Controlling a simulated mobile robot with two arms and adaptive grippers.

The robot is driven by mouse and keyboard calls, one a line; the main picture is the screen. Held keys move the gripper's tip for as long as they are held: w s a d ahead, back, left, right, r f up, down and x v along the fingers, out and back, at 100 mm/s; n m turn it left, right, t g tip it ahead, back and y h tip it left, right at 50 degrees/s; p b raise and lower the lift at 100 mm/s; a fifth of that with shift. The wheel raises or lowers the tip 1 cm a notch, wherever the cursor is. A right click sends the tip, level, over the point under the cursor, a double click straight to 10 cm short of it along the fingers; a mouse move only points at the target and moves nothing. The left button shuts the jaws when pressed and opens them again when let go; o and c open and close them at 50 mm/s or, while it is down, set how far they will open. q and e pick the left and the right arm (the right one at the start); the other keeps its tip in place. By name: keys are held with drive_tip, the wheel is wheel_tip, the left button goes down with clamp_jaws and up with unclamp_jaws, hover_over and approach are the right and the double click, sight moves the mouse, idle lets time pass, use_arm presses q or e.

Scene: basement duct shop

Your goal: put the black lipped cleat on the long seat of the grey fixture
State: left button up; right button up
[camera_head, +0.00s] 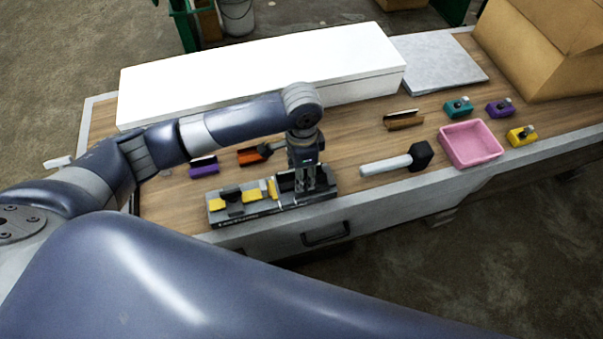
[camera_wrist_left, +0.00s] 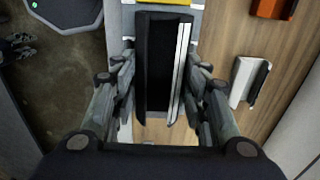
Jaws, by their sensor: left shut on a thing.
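The grey fixture (camera_head: 228,216) lies along the front edge of the bench, with yellow blocks (camera_head: 252,194) and a black clamp-like part on its left half. My left gripper (camera_head: 305,187) points down over its right half. It is shut on the black lipped cleat (camera_head: 285,183), which also shows in the left wrist view (camera_wrist_left: 158,65) between the fingers, lengthwise, with a bright strip along its right side. The cleat lines up with the fixture's length; whether it touches the seat I cannot tell. The fingers hide part of the seat. My right gripper is not in view.
Behind the fixture lie a purple cleat (camera_head: 203,167) and an orange cleat (camera_head: 250,156). To the right are a mallet (camera_head: 388,165), a brown cleat (camera_head: 403,120), a pink tray (camera_head: 472,164) and small clamps. A long white box (camera_head: 250,68) fills the back.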

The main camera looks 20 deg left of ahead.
use_arm(q)
drive_tip(key=shift+s+f, duration=0.1)
drive_tip(key=shift+f, duration=0.9)
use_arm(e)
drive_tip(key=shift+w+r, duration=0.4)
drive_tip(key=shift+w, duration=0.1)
use_arm(q)
drive_tip(key=shift+f, duration=0.25)
drive_tip(key=o, duration=1.1)
drive_tip(key=shift+s, duration=0.1)
drive_tip(key=shift+f, duration=0.1)
wheel_tip(320, 180, up, 13)
drive_tip(key=shift+f+b, duration=0.1)
drive_tip(key=shift+b, duration=0.85)
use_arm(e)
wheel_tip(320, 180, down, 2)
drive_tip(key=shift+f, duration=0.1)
use_arm(q)
drive_tip(key=shift+f, duration=0.1)
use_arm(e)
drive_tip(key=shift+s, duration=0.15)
